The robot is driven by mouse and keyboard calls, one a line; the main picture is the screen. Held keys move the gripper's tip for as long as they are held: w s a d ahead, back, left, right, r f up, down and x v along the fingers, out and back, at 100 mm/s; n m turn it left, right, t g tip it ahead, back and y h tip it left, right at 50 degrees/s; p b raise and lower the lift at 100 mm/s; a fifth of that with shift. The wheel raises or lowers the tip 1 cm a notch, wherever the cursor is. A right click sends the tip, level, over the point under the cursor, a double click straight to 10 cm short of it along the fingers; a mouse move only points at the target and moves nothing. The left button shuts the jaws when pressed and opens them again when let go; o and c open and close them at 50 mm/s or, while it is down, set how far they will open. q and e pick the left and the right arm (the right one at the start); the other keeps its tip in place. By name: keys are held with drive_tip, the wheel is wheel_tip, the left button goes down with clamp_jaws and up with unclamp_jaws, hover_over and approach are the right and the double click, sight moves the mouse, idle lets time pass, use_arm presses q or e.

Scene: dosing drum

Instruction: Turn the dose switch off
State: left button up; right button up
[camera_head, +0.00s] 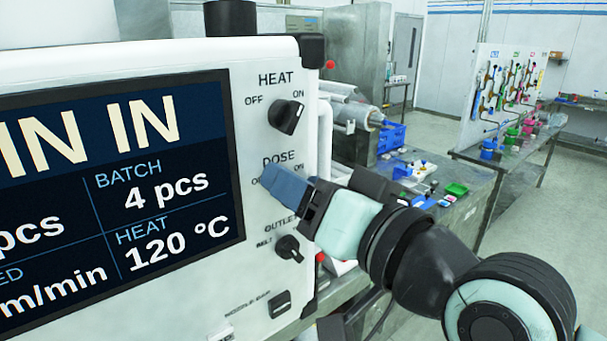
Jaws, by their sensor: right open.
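The white control panel (262,235) of the machine stands at the left, with its labelled switches in a column. The DOSE label (279,159) shows, with parts of its OFF and ON marks. The dose switch knob itself is hidden behind my right gripper (275,181). That gripper comes in from the right, and its blue fingers are at the dose switch. The fingers overlap in this view, so their gap and any contact with the knob cannot be seen. My left gripper is not in view.
The black heat knob (287,117) sits above and the black outlet knob (289,248) below, both close to my gripper. A small black rocker switch (279,304) is lower down. A display (120,190) fills the panel's left. Benches with parts stand behind at right.

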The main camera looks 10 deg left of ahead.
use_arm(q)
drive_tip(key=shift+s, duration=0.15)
use_arm(e)
drive_tip(key=shift+s, duration=0.15)
drive_tip(key=c, duration=1)
drive_tip(key=shift+c, duration=0.2)
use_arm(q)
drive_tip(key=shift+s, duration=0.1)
use_arm(e)
drive_tip(key=shift+n, duration=0.3)
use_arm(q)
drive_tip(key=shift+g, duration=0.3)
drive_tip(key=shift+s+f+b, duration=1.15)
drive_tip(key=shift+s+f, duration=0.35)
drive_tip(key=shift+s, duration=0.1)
use_arm(e)
drive_tip(key=shift+s+a+n, duration=0.1)
drive_tip(key=shift+s+n, duration=0.05)
drive_tip(key=shift+n, duration=1.7)
drive_tip(key=shift+s+a+n, duration=0.1)
drive_tip(key=shift+n, duration=1.8)
drive_tip(key=shift+s+a+n, duration=0.1)
drive_tip(key=shift+s+n, duration=0.05)
drive_tip(key=shift+n, duration=1.7)
drive_tip(key=shift+r, duration=0.1)
